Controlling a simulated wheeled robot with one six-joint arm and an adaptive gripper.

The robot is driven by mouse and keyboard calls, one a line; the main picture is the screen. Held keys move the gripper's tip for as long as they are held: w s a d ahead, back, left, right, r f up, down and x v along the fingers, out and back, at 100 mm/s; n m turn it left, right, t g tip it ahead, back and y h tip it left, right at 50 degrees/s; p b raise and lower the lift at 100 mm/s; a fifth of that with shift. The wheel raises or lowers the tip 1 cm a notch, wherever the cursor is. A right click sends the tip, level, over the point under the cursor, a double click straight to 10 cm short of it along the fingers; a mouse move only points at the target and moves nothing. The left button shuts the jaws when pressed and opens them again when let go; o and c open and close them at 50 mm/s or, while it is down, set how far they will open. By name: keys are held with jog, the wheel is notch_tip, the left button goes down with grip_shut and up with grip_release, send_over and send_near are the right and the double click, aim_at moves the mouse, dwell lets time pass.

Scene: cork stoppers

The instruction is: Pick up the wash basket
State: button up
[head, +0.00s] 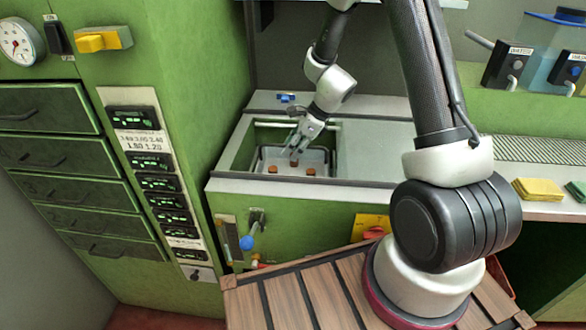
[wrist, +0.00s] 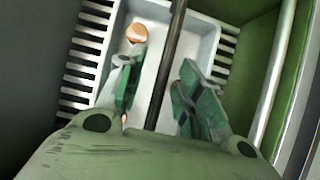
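The wash basket (head: 323,158) is a light grey tray with slotted sides, sitting inside the open green tank. In the wrist view the basket (wrist: 206,48) fills the upper middle, and a dark bar (wrist: 172,55) runs across it. Several brown-orange cork stoppers (head: 272,169) show in the basket. One stopper (wrist: 137,33) is near the top in the wrist view. My gripper (head: 299,144) is over the basket, pointing down. In the wrist view its green-padded fingers (wrist: 158,84) are apart, one on each side of the bar, with gaps visible. The lower fingers are partly hidden by the gripper body.
The tank rim (head: 235,183) surrounds the basket closely. A tall green cabinet (head: 190,60) stands at the left. A blue-handled valve (head: 248,241) is on the tank front. A yellow sponge (head: 538,189) lies on the right counter. A slatted wooden surface (head: 300,290) is in front.

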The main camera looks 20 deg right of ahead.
grip_shut()
